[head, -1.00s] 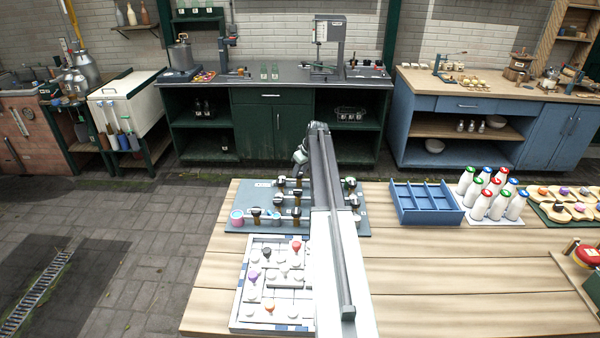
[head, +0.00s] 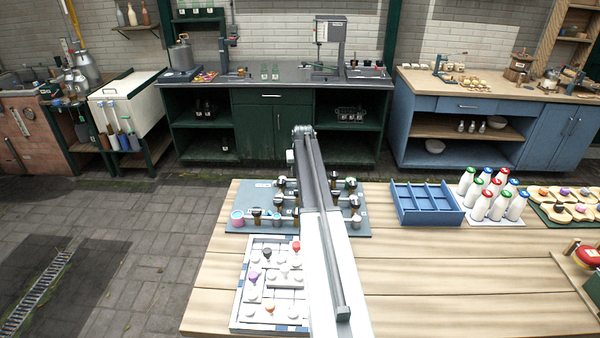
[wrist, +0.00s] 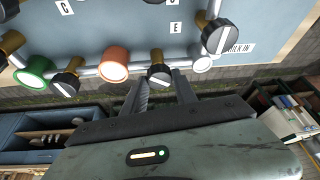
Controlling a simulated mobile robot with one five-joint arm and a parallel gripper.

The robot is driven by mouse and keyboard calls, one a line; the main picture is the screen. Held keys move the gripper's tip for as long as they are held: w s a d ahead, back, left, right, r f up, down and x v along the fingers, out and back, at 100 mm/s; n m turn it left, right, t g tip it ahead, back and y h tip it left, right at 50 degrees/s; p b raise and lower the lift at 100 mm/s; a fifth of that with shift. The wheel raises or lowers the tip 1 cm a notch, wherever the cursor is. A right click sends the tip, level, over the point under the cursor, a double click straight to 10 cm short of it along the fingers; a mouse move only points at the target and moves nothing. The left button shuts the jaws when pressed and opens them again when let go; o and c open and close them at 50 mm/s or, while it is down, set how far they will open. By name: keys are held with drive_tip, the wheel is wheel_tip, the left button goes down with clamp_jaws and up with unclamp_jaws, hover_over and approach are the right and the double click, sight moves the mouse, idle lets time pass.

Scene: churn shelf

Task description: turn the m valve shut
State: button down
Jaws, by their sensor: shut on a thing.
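The valve board (head: 245,190) is a blue-grey plate at the table's far edge, with pipes and several black-handled valves. It also shows in the wrist view (wrist: 110,25). My gripper (wrist: 161,80) has its fingers either side of a black valve handle with a white stripe (wrist: 159,76) and is shut on it. The stripe runs nearly level in the picture. Labels C and E are readable; I cannot read an M, so I cannot tell this valve's letter. In the head view my arm hides the gripper and part of the board.
Close to the held handle are an orange-capped pipe end (wrist: 115,63), a green one (wrist: 36,71) and another black handle (wrist: 219,37). A white puzzle board (head: 262,312), a blue divided tray (head: 428,214) and several bottles (head: 486,200) stand on the table.

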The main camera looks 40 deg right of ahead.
drive_tip(key=m, duration=0.2)
drive_tip(key=m+g+h, duration=0.1)
drive_tip(key=m, duration=0.2)
drive_tip(key=shift+w+a+m+g+h, duration=0.15)
drive_tip(key=shift+m+g+h, duration=0.15)
drive_tip(key=m+g, duration=0.1)
drive_tip(key=m, duration=0.1)
drive_tip(key=m+g, duration=0.1)
drive_tip(key=m, duration=0.2)
drive_tip(key=shift+w+h, duration=0.1)
drive_tip(key=shift+h, duration=0.2)
drive_tip(key=shift+m, duration=0.3)
drive_tip(key=c, duration=1)
unclamp_jaws()
drive_tip(key=p+v, duration=0.7)
drive_tip(key=shift+a+r, duration=0.2)
drive_tip(key=shift+r, duration=0.1)
